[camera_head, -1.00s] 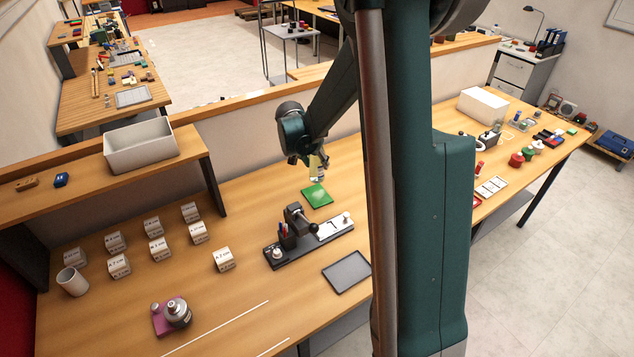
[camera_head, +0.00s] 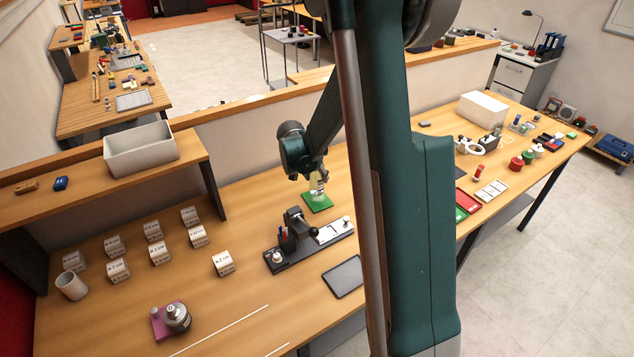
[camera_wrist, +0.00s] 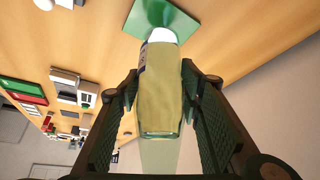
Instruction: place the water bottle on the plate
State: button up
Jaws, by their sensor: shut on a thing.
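My gripper (camera_wrist: 160,85) is shut on the water bottle (camera_wrist: 160,100), a see-through pale yellow bottle with a white end and a label at its side. In the head view the bottle (camera_head: 317,186) is small and partly hidden by my gripper (camera_head: 316,178). It is right over the green square plate (camera_head: 312,205). The wrist view also shows the plate (camera_wrist: 184,22) beyond the bottle's white end, which overlaps it in the picture. I cannot tell whether the bottle touches the plate.
A dark fixture with pens and a small device (camera_head: 290,245) stands just in front of the plate. A dark tray (camera_head: 343,277) lies nearer. White labelled blocks (camera_head: 223,262) stand to the left. My arm hides part of the table at right of the plate.

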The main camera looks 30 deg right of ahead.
aim_at(313, 174)
jog(key=shift+f, duration=1.7)
jog(key=shift+f, duration=0.15)
jog(key=o, duration=1.4)
jog(key=shift+r, duration=0.2)
jog(key=shift+v, duration=5.95)
jog(key=shift+r, duration=0.1)
